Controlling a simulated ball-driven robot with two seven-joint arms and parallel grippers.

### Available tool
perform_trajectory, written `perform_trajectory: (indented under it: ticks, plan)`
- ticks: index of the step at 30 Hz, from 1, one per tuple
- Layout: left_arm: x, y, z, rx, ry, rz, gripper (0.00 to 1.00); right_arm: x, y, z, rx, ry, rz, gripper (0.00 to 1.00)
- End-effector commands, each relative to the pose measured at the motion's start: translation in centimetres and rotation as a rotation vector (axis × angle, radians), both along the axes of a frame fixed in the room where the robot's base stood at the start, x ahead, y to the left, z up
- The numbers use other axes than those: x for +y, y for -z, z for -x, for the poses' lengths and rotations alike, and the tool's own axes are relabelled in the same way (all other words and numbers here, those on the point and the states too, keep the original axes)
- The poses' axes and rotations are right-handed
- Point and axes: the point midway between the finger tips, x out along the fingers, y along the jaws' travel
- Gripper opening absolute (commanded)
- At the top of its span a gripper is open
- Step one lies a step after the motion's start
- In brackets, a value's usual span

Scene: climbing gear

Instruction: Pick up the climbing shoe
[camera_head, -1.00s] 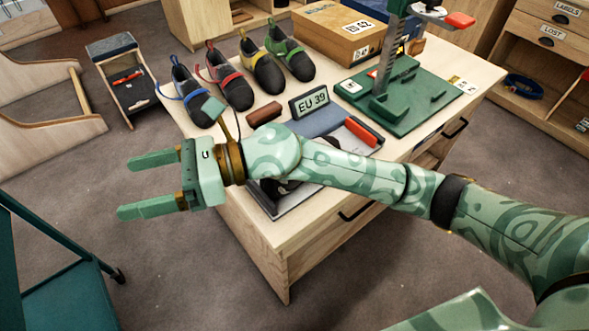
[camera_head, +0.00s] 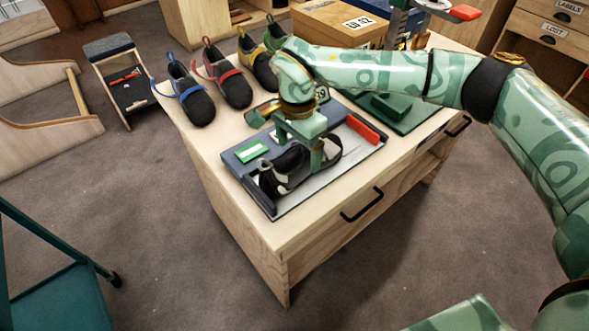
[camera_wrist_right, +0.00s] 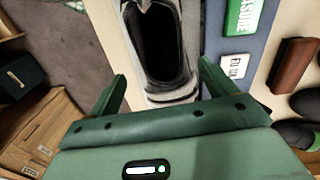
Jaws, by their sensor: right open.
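A black and grey climbing shoe (camera_head: 280,176) lies on a flat measuring board (camera_head: 244,163) on the wooden table. My right gripper (camera_head: 297,152) is above the shoe, pointing down, its jaws open; it hides part of the shoe. In the right wrist view the shoe (camera_wrist_right: 164,48) shows its dark opening and grey rim. There the right gripper (camera_wrist_right: 161,78) has one finger on each side of the shoe's near end, with no clear grip on it. My left gripper is not in view.
Several black shoes with coloured straps, such as the blue one (camera_head: 194,103) and red one (camera_head: 232,87), stand behind the board. A red block (camera_head: 363,128) sits at the board's right. A cardboard box (camera_head: 325,22) and a green stand (camera_head: 400,108) are farther back.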

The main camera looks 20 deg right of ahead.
Motion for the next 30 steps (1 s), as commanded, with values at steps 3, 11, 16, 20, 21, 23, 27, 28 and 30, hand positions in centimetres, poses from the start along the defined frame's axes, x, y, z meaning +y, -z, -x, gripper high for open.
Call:
perform_trajectory:
  ticks: [3,11,16,20,21,23,27,28,30]
  plan:
    - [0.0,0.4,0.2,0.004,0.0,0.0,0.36,0.0,1.4,0.0,0.0,-0.001,-0.002,0.84]
    - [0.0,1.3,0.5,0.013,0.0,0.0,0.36,0.6,3.8,-0.1,0.003,-0.001,-0.003,0.84]
    - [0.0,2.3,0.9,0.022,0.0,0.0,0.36,0.9,6.6,-0.1,0.003,0.0,-0.003,0.84]
    - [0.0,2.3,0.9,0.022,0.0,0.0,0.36,0.9,6.9,-0.2,-0.001,0.0,-0.004,0.84]
    - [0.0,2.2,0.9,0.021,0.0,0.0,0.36,0.9,6.8,-0.2,-0.002,0.0,-0.003,0.84]
    - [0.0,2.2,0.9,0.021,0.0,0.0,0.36,0.9,6.7,-0.2,-0.002,0.0,-0.003,0.84]
    - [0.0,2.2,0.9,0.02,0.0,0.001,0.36,0.9,6.7,-0.2,-0.002,0.0,-0.003,0.53]
    - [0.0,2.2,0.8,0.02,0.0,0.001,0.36,0.9,6.7,-0.2,-0.002,0.0,-0.003,0.45]
    - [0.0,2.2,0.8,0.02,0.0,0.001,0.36,0.9,6.7,-0.2,-0.002,-0.001,-0.003,0.3]
